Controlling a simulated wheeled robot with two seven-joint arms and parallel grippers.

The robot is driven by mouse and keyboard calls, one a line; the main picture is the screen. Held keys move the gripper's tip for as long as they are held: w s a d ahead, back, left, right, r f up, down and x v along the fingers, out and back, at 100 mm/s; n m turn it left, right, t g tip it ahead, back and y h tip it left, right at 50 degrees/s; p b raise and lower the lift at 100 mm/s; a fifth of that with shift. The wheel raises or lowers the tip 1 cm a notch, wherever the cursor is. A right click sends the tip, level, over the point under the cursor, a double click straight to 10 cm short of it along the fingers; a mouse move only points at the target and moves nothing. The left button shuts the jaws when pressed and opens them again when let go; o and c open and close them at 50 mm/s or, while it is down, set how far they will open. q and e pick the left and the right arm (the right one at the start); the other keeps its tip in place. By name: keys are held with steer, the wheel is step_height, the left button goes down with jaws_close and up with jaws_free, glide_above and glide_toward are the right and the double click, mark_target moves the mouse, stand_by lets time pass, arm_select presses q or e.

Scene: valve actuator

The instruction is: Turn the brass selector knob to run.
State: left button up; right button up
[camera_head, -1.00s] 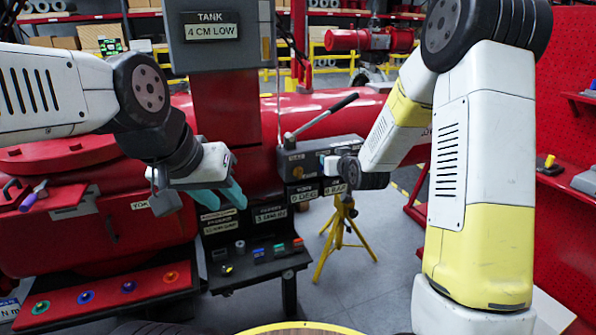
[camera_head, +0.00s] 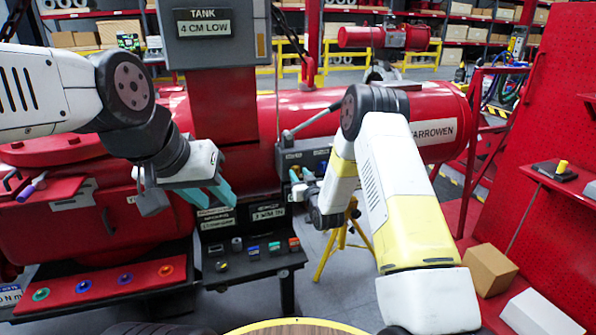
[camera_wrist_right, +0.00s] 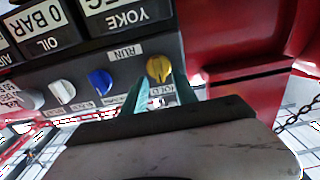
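The brass selector knob (camera_wrist_right: 158,68) is a round yellow knob on the dark panel, seen upside down in the right wrist view. A RUN label (camera_wrist_right: 125,53) is above it in that picture, and a HOLD label (camera_wrist_right: 162,90) is below. My right gripper (camera_wrist_right: 160,80) is open, with one teal finger on either side of the knob's lower edge; I cannot tell whether they touch it. In the head view the right gripper (camera_head: 303,180) is small at the panel, partly behind my arm. My left gripper (camera_head: 207,192) is open and empty, left of the panel.
Blue (camera_wrist_right: 100,82) and white (camera_wrist_right: 62,91) knobs sit beside the brass one. A chain (camera_wrist_right: 300,112) hangs at the right. In the head view, a lever handle (camera_head: 318,120) rises above the panel and a yellow stand (camera_head: 340,240) is beneath. A cardboard box (camera_head: 489,270) lies at right.

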steer(key=shift+x, duration=0.8)
jaws_close()
